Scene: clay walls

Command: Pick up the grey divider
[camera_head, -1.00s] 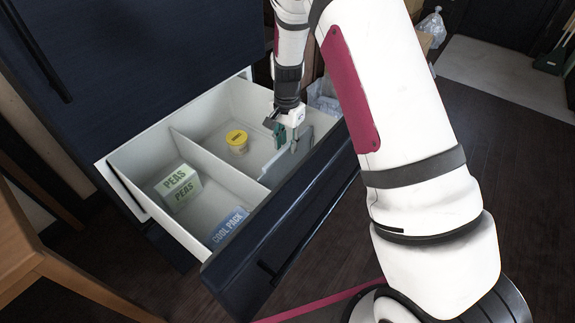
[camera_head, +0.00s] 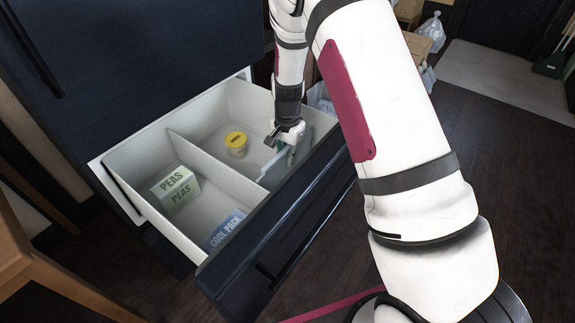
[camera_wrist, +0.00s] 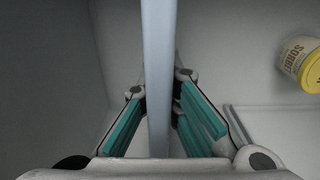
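The grey divider (camera_head: 272,174) is a thin panel standing upright at the front right of the open drawer (camera_head: 215,178). In the wrist view the divider (camera_wrist: 159,70) runs as a pale bar down the middle of the picture. My gripper (camera_head: 287,150) reaches down into the drawer over the divider. In the wrist view my gripper (camera_wrist: 160,100) has its teal-padded fingers apart, one on each side of the divider. The pads appear clear of it; whether the far tips touch it is hard to tell. My arm hides part of the drawer's right end.
A yellow-lidded sorbet tub (camera_head: 236,144) stands in the back compartment, also at right in the wrist view (camera_wrist: 301,63). A green peas box (camera_head: 175,188) and a blue cool pack (camera_head: 227,229) lie in the left compartment. A white partition (camera_head: 215,170) separates the compartments.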

